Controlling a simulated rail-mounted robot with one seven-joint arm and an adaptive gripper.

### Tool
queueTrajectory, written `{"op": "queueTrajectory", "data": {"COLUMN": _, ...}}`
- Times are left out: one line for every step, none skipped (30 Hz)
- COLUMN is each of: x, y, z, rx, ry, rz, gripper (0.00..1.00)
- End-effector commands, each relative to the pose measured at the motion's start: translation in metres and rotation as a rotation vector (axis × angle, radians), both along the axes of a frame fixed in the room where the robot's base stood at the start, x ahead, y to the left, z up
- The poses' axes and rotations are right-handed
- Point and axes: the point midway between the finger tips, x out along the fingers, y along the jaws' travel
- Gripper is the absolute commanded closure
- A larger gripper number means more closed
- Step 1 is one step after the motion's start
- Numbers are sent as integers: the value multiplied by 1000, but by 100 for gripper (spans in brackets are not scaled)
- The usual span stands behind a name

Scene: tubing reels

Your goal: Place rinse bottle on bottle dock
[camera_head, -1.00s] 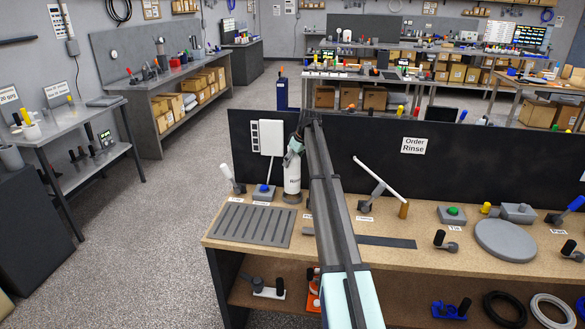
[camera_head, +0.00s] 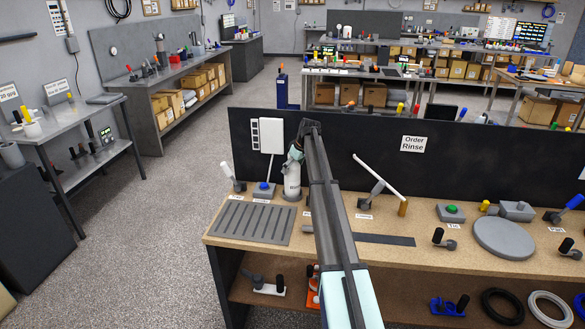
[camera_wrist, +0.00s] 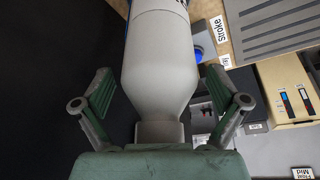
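The white rinse bottle (camera_head: 292,181) stands upright at the back of the bench, in front of the dark panel. A dark round base shows at its foot; I cannot tell whether this is the bottle dock. My gripper (camera_head: 296,154) is at the bottle's top. In the wrist view, my gripper (camera_wrist: 160,82) has its fingers spread, one on each side of the bottle (camera_wrist: 160,50), with gaps to the neck and shoulder. The bottle's foot is out of that view.
A grey slotted tray (camera_head: 238,222) lies in front of the bottle. A blue-button box (camera_head: 264,189) and a lever (camera_head: 233,178) stand left of it. A white angled rod (camera_head: 380,177) and a grey disc (camera_head: 504,238) are to the right. The dark panel (camera_head: 345,150) rises behind.

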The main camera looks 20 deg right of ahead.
Motion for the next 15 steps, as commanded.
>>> {"op": "queueTrajectory", "data": {"x": 0, "y": 0, "z": 0, "rx": 0, "ry": 0, "rz": 0, "gripper": 3}}
{"op": "queueTrajectory", "data": {"x": 0, "y": 0, "z": 0, "rx": 0, "ry": 0, "rz": 0, "gripper": 3}}
{"op": "queueTrajectory", "data": {"x": 0, "y": 0, "z": 0, "rx": 0, "ry": 0, "rz": 0, "gripper": 3}}
{"op": "queueTrajectory", "data": {"x": 0, "y": 0, "z": 0, "rx": 0, "ry": 0, "rz": 0, "gripper": 3}}
{"op": "queueTrajectory", "data": {"x": 0, "y": 0, "z": 0, "rx": 0, "ry": 0, "rz": 0, "gripper": 3}}
{"op": "queueTrajectory", "data": {"x": 0, "y": 0, "z": 1, "rx": 0, "ry": 0, "rz": 0, "gripper": 3}}
{"op": "queueTrajectory", "data": {"x": 0, "y": 0, "z": 2, "rx": 0, "ry": 0, "rz": 0, "gripper": 3}}
{"op": "queueTrajectory", "data": {"x": 0, "y": 0, "z": 4, "rx": 0, "ry": 0, "rz": 0, "gripper": 3}}
{"op": "queueTrajectory", "data": {"x": -1, "y": -1, "z": 5, "rx": 0, "ry": -1, "rz": 0, "gripper": 3}}
{"op": "queueTrajectory", "data": {"x": -2, "y": -1, "z": 7, "rx": 0, "ry": -1, "rz": 0, "gripper": 3}}
{"op": "queueTrajectory", "data": {"x": -3, "y": -2, "z": 9, "rx": 0, "ry": -1, "rz": 0, "gripper": 3}}
{"op": "queueTrajectory", "data": {"x": -4, "y": -2, "z": 13, "rx": 0, "ry": -1, "rz": 0, "gripper": 3}}
{"op": "queueTrajectory", "data": {"x": -6, "y": -3, "z": 16, "rx": 0, "ry": -1, "rz": 0, "gripper": 3}}
{"op": "queueTrajectory", "data": {"x": -8, "y": -4, "z": 20, "rx": 0, "ry": -1, "rz": 0, "gripper": 3}}
{"op": "queueTrajectory", "data": {"x": -10, "y": -5, "z": 27, "rx": -1, "ry": -3, "rz": -1, "gripper": 3}}
